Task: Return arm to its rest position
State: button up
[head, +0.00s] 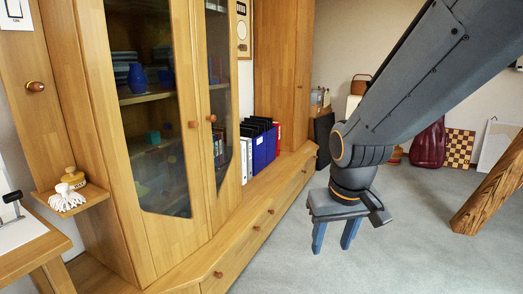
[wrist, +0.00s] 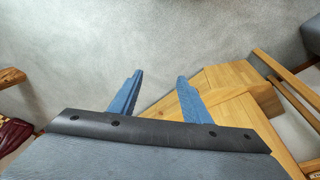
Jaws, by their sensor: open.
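My gripper (head: 335,236) hangs from the end of my grey arm in the head view, right of the wooden cabinet. Its two blue fingers point down and stand apart, with nothing between them. In the wrist view my gripper (wrist: 158,88) shows the same two blue fingers spread over grey carpet, the right one overlapping the view of wooden furniture. The fingers touch nothing that I can see.
A wooden cabinet (head: 170,235) with glass doors fills the left. Binders (head: 262,145) stand on its low ledge. A timber brace (head: 490,188) leans at the right. A checkered board (head: 459,148) and a dark red bag (head: 429,145) stand behind. Grey carpet (head: 400,255) is open below the gripper.

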jog(key=s+g, duration=0.3)
jog(key=s, duration=0.8)
jog(key=d+r+m+p, duration=0.1)
jog(key=d+r+p, duration=0.3)
jog(key=p, duration=0.8)
jog(key=shift+s+r+m, duration=0.25)
jog(key=shift+r+m, duration=0.05)
jog(key=shift+r, duration=0.35)
